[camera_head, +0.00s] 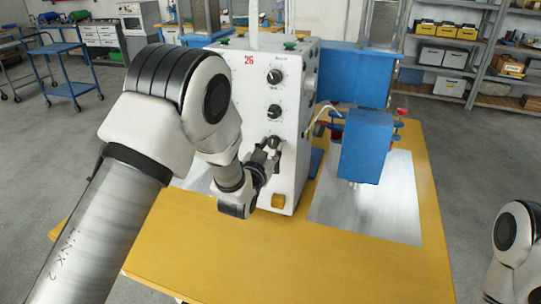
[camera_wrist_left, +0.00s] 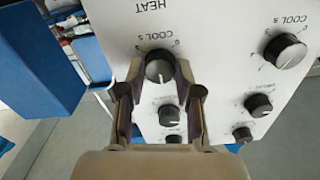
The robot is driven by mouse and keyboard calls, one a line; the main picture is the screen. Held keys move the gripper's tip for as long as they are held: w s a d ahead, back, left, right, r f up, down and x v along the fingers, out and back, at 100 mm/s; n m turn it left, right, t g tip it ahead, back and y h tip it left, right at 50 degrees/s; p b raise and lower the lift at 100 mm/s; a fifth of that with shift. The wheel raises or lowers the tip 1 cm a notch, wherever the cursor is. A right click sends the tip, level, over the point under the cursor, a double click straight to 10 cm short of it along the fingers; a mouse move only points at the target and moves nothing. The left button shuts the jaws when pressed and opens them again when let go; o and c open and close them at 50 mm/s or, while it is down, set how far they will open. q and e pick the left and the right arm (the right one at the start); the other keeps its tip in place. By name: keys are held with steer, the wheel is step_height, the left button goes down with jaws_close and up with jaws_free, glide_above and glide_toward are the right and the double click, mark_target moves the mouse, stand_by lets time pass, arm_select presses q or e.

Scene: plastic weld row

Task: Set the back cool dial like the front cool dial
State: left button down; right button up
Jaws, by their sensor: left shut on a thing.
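The white welder panel (camera_head: 254,90) carries a column of black dials in the head view. My left gripper (camera_head: 271,147) is at the lowest dial there. In the left wrist view the panel is upside down, and the fingers are shut on a black cool dial (camera_wrist_left: 159,67), one on each side. I take it as the back cool dial; its pale pointer mark points down in that picture. The other cool dial (camera_wrist_left: 285,51), taken as the front one, stands free to the right. Its pale mark looks slanted. My left arm hides that column in the head view. My right gripper is out of view.
Smaller dials (camera_wrist_left: 258,105) sit in both columns. A blue press head (camera_head: 366,145) stands right of the panel above a metal plate (camera_head: 375,215). The yellow table (camera_head: 300,265) is clear in front.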

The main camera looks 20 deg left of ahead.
arm_select(q)
steer(key=m+b, duration=0.3)
steer(key=m, duration=0.2)
steer(key=shift+f, duration=0.1)
stand_by(0.3)
steer(key=c, duration=0.8)
jaws_free()
steer(key=s, duration=1.2)
steer(key=shift+a, duration=0.2)
